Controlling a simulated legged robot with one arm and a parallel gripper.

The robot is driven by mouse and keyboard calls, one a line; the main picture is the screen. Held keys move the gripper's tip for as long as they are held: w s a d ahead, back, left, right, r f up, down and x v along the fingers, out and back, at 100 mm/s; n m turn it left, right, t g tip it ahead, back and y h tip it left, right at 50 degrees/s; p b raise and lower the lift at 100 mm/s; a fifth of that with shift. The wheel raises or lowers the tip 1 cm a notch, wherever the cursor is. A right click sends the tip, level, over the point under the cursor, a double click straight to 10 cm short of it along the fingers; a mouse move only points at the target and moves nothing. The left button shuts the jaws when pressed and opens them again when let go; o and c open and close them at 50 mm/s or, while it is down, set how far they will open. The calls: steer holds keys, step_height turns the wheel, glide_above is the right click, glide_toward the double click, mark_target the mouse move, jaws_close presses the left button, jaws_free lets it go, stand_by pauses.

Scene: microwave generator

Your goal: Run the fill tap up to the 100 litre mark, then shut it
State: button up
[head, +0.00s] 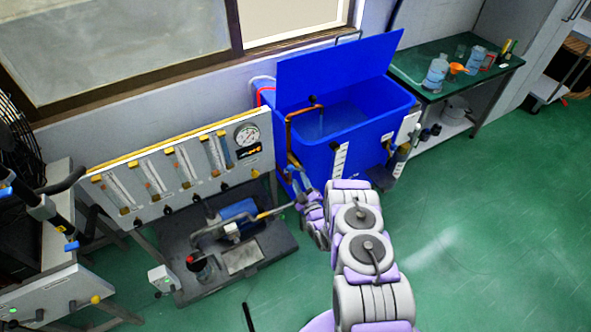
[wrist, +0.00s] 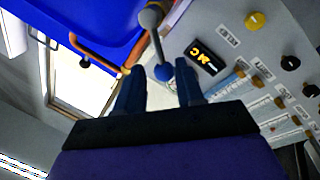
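The blue tank (head: 300,155) stands against the wall with its lid raised; some water shows inside. A copper pipe (head: 290,122) rises at its left side and bends over the rim; it also shows in the wrist view (wrist: 95,52). A white level scale (head: 340,160) is on the tank's front, its marks too small to read. In the wrist view a grey lever (wrist: 151,28) ends in a blue ball (wrist: 163,73), which appears between the fingertips of my gripper (wrist: 159,78). The fingers are apart, with gaps beside the ball. In the head view my gripper (head: 299,182) is by the tank's lower left.
A panel with flow tubes and a dial gauge (head: 247,134) stands left of the tank. A pump with pipes (head: 235,225) sits on a dark base below it. A green table (head: 440,60) with bottles is at the right. The green floor at right is clear.

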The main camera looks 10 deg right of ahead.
steer(key=p+v, duration=0.4)
steer(key=v, duration=0.5)
steer(key=shift+s, duration=0.15)
stand_by(0.6)
